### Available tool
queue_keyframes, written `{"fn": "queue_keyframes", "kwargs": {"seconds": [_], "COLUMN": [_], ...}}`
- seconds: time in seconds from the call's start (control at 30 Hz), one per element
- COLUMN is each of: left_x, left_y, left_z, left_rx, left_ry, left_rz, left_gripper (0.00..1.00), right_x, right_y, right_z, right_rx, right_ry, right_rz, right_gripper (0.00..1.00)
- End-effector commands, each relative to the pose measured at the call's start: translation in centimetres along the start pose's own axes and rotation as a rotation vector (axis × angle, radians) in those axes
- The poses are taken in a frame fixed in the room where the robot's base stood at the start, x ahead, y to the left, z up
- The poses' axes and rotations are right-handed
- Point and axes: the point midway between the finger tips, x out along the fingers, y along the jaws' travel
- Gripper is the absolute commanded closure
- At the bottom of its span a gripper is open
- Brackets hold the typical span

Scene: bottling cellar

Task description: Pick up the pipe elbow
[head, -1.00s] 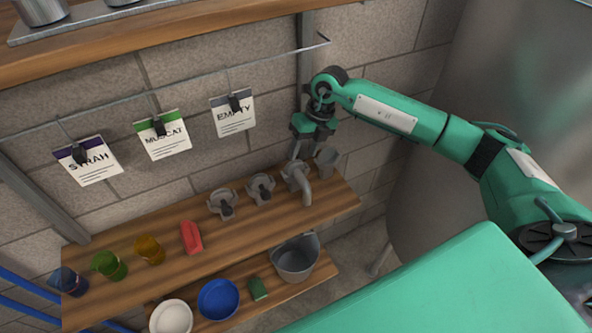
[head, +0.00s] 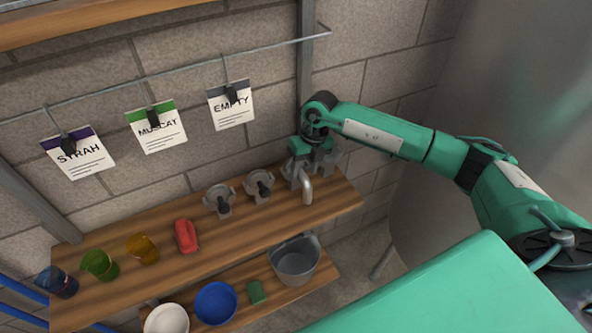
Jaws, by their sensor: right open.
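The grey metal pipe elbow (head: 306,187) stands on the upper wooden shelf, near its right end, with its bent spout toward the front. My right gripper (head: 300,170) is open and points down at the top of the elbow, its fingers around or just beside it; I cannot tell whether they touch it. The gripper hides part of the elbow's upper end. My left gripper is not in view.
Two grey valve-like fittings (head: 258,186) stand left of the elbow, and a grey piece (head: 334,160) stands behind it at right. A red object (head: 186,236) and coloured cups (head: 143,250) are farther left. A bucket (head: 296,262) and bowls (head: 216,303) sit on the shelf below.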

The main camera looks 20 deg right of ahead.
Motion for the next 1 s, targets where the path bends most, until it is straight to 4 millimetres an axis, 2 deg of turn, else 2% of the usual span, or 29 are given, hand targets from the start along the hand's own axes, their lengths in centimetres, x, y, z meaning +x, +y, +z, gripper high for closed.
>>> {"fn": "queue_keyframes", "kwargs": {"seconds": [0.03,0.17,0.4,0.43,0.67,1.0], "left_x": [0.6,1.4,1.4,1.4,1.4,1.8], "left_y": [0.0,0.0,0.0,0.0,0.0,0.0], "left_z": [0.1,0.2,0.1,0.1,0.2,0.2], "left_rx": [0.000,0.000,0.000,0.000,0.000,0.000], "left_ry": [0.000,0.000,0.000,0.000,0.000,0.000], "left_rz": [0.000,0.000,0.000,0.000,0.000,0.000], "left_gripper": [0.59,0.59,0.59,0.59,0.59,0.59], "right_x": [1.2,3.1,3.2,3.2,3.2,2.6], "right_y": [0.3,0.2,0.3,0.3,0.3,0.4], "right_z": [0.0,0.1,0.1,0.1,0.1,0.2], "right_rx": [-0.002,0.000,0.000,0.000,0.000,-0.002], "right_ry": [0.002,0.002,0.001,0.001,0.001,-0.002], "right_rz": [0.001,0.001,0.000,0.000,0.000,0.001], "right_gripper": [0.52,0.52,0.52,0.54,0.99,1.00]}}
